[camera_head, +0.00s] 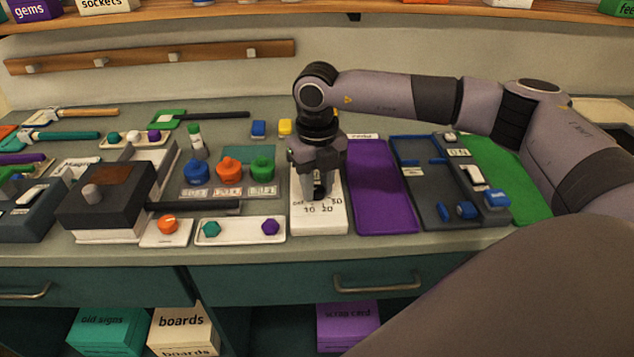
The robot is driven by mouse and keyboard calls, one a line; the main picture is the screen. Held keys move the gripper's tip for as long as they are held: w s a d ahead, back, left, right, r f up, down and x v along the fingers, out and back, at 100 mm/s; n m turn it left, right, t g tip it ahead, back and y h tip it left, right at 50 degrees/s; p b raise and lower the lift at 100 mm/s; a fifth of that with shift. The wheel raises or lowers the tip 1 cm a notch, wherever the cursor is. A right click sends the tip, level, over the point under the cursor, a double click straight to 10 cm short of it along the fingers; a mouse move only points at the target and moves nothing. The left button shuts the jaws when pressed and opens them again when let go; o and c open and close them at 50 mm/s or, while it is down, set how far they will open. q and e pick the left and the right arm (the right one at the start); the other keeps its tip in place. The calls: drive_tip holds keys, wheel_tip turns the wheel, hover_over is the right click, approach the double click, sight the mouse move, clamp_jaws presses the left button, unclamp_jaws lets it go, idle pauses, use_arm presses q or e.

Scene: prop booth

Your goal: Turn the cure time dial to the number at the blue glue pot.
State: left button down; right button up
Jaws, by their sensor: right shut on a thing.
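The cure time dial is on a white box (320,222) at the middle of the counter. Numbers show on the box around the dial, 10 and 20 among them; others are partly covered. My right gripper (319,192) points down over the box and is shut on the dial, which it mostly hides. I cannot tell where the dial points. The blue glue pot (197,172) stands left of the box, in a row with an orange pot (229,170) and a green pot (262,169). Small number cards (197,192) lie in front of the pots, too small to read surely. My left gripper is out of view.
A purple mat (380,190) lies right of the dial box, then a dark tray (430,205) with blue parts. A white tray (242,231) with gems is at the left front. A dark press-like block (110,205) stands further left.

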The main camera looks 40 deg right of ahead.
sight(317, 188)
drive_tip(key=n+b, duration=0.1)
drive_tip(key=n, duration=0.3)
drive_tip(key=shift+n+b, duration=0.3)
drive_tip(key=shift+b, duration=0.05)
drive_tip(key=n+b, duration=0.1)
drive_tip(key=n, duration=0.3)
drive_tip(key=shift+n, duration=0.3)
drive_tip(key=shift+r, duration=0.1)
drive_tip(key=o, duration=1.1)
drive_tip(key=shift+c, duration=0.2)
wheel_tip(317, 188, up, 7)
drive_tip(key=shift+r+b, duration=0.1)
drive_tip(key=shift+b, duration=0.35)
